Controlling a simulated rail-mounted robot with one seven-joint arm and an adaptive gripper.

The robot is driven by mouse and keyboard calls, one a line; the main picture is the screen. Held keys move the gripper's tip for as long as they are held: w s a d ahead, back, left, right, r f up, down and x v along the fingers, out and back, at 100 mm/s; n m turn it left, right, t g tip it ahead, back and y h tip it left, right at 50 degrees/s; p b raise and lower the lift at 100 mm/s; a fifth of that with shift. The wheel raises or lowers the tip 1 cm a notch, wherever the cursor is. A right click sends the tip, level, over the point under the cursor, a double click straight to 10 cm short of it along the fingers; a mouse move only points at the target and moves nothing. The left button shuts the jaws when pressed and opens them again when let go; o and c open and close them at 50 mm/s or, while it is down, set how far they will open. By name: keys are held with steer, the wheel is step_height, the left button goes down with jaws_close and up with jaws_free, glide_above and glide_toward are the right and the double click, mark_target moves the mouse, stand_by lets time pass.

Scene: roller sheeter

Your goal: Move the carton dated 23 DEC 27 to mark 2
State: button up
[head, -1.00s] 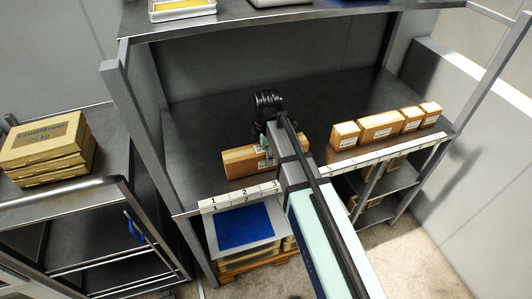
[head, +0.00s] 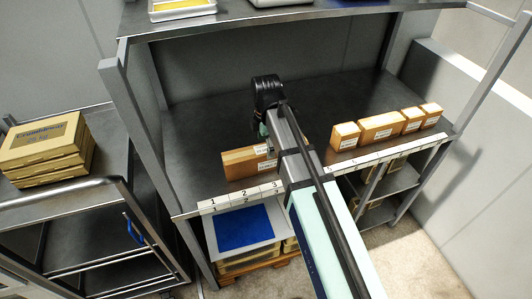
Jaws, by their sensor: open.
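A brown carton (head: 240,164) stands on the middle shelf behind marks 2 and 3. It has a white label at its upper right, too small to read, and my arm hides its right end. Several cartons (head: 381,126) stand in a row at the right, with white labels whose dates I cannot read. Mark 2 (head: 244,194) is on the white strip along the shelf's front edge. My gripper (head: 266,138) is open, just behind the left carton and largely hidden by my arm. I cannot tell whether it touches the carton.
The dark metal shelf (head: 340,98) is bare behind the cartons. A shelf above holds trays (head: 181,12). A steel post stands at the left shelf corner. At far left a cart carries stacked boxes (head: 42,148). A blue sheet (head: 243,228) lies below the shelf front.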

step_height(320, 180, up, 8)
steer(key=shift+f+b, duration=0.25)
steer(key=shift+b, duration=0.25)
steer(key=shift+s+f, duration=0.1)
